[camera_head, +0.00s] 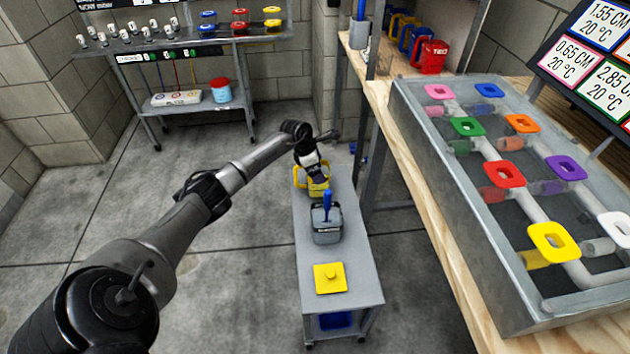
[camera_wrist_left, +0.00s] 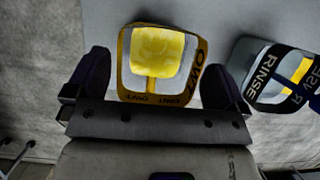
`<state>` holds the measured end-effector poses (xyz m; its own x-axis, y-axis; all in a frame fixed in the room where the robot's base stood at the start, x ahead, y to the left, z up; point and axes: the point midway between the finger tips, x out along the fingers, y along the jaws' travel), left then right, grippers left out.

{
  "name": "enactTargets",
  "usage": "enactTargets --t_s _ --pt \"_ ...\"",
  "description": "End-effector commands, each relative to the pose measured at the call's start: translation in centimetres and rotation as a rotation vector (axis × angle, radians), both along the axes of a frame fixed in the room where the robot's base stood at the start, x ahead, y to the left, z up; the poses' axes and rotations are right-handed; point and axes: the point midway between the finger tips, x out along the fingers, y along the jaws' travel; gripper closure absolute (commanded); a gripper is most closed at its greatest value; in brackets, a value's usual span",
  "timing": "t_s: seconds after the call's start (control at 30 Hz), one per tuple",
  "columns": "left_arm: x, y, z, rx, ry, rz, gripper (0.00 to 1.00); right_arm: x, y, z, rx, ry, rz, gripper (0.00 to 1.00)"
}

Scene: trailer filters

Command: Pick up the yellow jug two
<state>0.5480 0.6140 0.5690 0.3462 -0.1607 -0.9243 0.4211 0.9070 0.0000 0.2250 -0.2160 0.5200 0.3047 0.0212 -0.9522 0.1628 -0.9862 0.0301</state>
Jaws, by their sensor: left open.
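The yellow jug (camera_head: 318,187) stands at the far end of a narrow grey cart (camera_head: 348,258). In the left wrist view the jug (camera_wrist_left: 151,97) is seen from above, with yellow inside and dark lettering on its rim that seems to read TWO. My left gripper (camera_head: 311,170) is over the jug, partly hiding it. In the wrist view my left gripper (camera_wrist_left: 156,76) is open, with one finger on each side of the jug. I cannot tell whether the fingers touch it. My right gripper is not in view.
A grey rinse container (camera_head: 326,231) with a blue-handled tool stands close to the jug on the cart; it also shows in the left wrist view (camera_wrist_left: 240,70). A yellow lid (camera_head: 330,284) lies nearer. A wooden bench (camera_head: 440,235) with a filter tray (camera_head: 462,240) runs along the right.

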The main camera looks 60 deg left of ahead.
Motion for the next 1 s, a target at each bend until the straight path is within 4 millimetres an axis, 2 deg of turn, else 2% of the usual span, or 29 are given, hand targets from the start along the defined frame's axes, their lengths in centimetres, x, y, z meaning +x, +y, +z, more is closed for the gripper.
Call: enactTargets --t_s 0.17,0.83,1.0 --pt "0.01 -0.01 0.07 0.0 -0.001 0.0 0.02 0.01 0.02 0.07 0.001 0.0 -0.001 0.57" --pt "-0.01 -0.01 0.06 0.0 -0.001 0.0 0.66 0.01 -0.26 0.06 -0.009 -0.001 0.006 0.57" --pt "0.03 0.01 0.14 0.0 -0.002 0.0 0.66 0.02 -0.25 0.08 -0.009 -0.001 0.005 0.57"
